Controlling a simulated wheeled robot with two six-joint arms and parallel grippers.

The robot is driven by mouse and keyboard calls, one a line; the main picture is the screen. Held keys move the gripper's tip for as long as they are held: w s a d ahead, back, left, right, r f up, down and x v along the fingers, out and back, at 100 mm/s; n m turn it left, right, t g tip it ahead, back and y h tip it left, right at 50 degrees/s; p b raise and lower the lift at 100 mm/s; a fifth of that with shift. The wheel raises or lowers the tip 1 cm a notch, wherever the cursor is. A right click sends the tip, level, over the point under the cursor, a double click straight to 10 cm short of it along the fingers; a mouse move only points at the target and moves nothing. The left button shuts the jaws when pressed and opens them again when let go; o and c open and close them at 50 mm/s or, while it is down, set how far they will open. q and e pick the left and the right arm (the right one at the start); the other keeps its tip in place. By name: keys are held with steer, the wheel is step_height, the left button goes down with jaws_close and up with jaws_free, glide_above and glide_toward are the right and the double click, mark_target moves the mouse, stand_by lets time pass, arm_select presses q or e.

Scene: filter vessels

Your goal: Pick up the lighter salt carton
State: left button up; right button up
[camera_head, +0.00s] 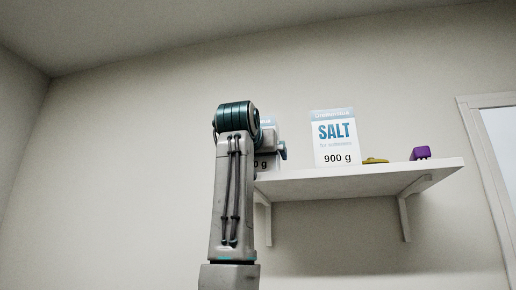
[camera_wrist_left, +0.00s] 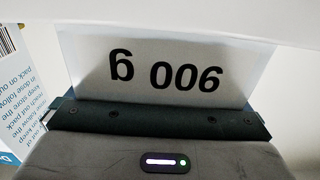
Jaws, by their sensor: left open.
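A white salt carton (camera_head: 333,140) with a blue top band stands upright on the shelf, its front marked 900 g. A second carton (camera_head: 268,160) stands to its left, mostly hidden behind my left arm; only the end of its weight, "0 g", shows. My left gripper (camera_head: 283,150) is in front of this left carton. In the left wrist view a white face (camera_wrist_left: 165,68) marked 900 g, upside down, is close in front of my open gripper. A carton side with a barcode (camera_wrist_left: 14,85) shows at that view's left edge. Whether the fingers touch a carton I cannot tell.
The white wall shelf (camera_head: 365,180) stands on two brackets. A flat yellow thing (camera_head: 375,160) and a purple block (camera_head: 420,153) lie on it to the right of the cartons. A pale frame (camera_head: 485,150) is at the right edge. The wall around is bare.

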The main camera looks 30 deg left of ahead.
arm_select(q)
steer(key=c, duration=0.9)
arm_select(e)
steer(key=shift+w+d, duration=0.2)
steer(key=shift+d, duration=0.05)
arm_select(q)
steer(key=shift+r, duration=0.15)
arm_select(e)
steer(key=shift+d, duration=0.15)
